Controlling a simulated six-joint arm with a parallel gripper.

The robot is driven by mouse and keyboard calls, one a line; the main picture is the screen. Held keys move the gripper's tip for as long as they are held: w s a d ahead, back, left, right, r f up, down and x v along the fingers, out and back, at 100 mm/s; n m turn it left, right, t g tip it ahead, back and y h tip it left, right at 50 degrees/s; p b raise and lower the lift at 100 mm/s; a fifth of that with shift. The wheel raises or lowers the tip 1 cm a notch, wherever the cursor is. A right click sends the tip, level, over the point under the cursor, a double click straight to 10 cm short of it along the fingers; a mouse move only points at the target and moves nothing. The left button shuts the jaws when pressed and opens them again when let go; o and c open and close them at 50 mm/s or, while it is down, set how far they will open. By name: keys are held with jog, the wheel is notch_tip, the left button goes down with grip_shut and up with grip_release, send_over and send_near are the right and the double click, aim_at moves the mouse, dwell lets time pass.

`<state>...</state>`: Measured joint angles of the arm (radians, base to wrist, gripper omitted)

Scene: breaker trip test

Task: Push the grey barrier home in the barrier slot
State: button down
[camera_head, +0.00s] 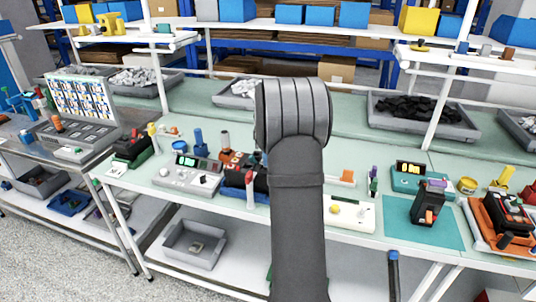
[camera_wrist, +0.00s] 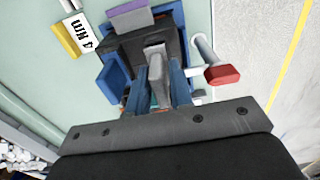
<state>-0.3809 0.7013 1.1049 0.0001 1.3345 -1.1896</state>
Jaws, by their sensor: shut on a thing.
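In the wrist view my gripper (camera_wrist: 158,85) is shut on the grey barrier (camera_wrist: 154,52), a narrow grey piece between its two blue-grey fingers. The barrier's upper end shows against a black breaker body (camera_wrist: 120,45) held in a blue fixture (camera_wrist: 110,91). The barrier slot is hidden by the barrier and fingers, so I cannot tell how deep the barrier sits. In the head view the blue fixture (camera_head: 233,178) is partly visible left of my arm; my gripper and the barrier are hidden behind the arm.
A lever with a red end (camera_wrist: 222,74) stands right of the fixture. A purple block (camera_wrist: 130,17) is beyond it, and a "4 Nm" label (camera_wrist: 89,34) lies upper left. A grey meter box (camera_head: 187,179) stands left on the bench, a white box (camera_head: 350,213) right of my arm.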

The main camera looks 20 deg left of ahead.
jog(key=shift+f, duration=0.9)
jog(key=c, duration=1.2)
grip_release()
jog(key=shift+r, duration=0.1)
notch_tip(320, 180, up, 17)
jog(key=shift+r, duration=0.15)
notch_tip(320, 180, down, 18)
jog(key=shift+r, duration=0.5)
